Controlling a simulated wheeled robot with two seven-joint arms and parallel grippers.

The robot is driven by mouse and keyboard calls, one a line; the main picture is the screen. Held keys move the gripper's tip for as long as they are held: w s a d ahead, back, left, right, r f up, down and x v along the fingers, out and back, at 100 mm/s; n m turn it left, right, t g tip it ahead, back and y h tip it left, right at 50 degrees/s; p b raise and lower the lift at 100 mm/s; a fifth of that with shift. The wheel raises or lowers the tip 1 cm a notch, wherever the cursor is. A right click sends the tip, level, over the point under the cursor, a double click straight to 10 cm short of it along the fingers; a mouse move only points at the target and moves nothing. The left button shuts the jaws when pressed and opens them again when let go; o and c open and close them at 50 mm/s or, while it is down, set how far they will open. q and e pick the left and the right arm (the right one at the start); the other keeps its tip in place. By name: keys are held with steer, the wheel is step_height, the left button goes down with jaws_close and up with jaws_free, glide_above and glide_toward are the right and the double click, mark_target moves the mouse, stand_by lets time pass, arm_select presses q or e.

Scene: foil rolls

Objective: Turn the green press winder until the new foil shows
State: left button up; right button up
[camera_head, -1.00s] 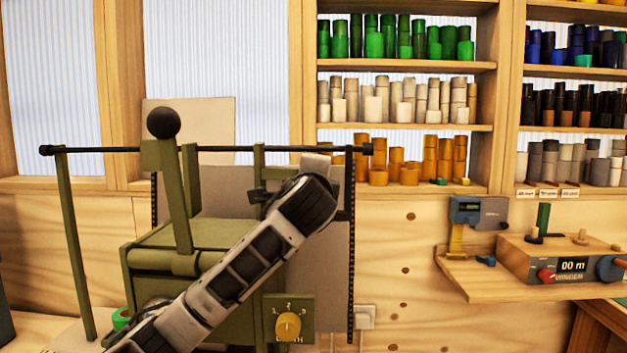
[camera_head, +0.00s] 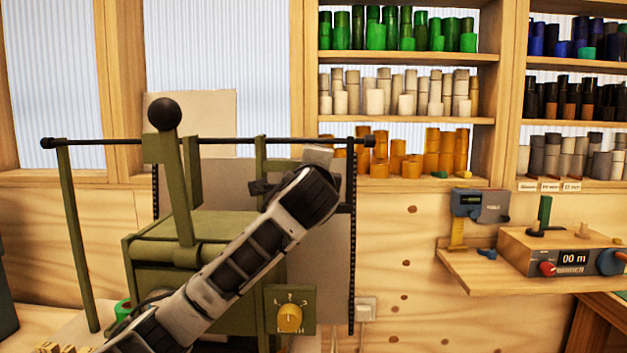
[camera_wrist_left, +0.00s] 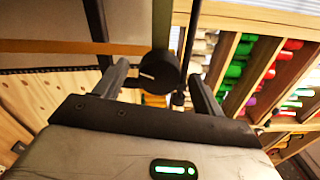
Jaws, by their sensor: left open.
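The green press (camera_head: 195,228) stands at the left in the head view. It has an upright lever with a black ball (camera_head: 164,115), a long dark bar (camera_head: 225,141) across its top and a yellow dial (camera_head: 289,318) on its lower front. My left arm crosses in front of the press and hides part of it. In the left wrist view my left gripper (camera_wrist_left: 158,76) is open. A round dark knob (camera_wrist_left: 155,77) with a white mark shows between its fingers; I cannot tell whether they touch it. My right gripper is not in view.
Shelves of green, white and orange rolls (camera_head: 440,153) fill the back wall. A wooden ledge (camera_head: 470,274) at the right holds a box with a "00 m" display (camera_head: 573,257) and a grey-blue device (camera_head: 482,206). A green roll (camera_head: 122,309) lies low at the left.

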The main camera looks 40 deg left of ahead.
arm_select(q)
steer(key=b+v, duration=0.2)
steer(key=v, duration=1.3)
steer(key=shift+s, duration=0.15)
steer(key=shift+d+f, duration=0.1)
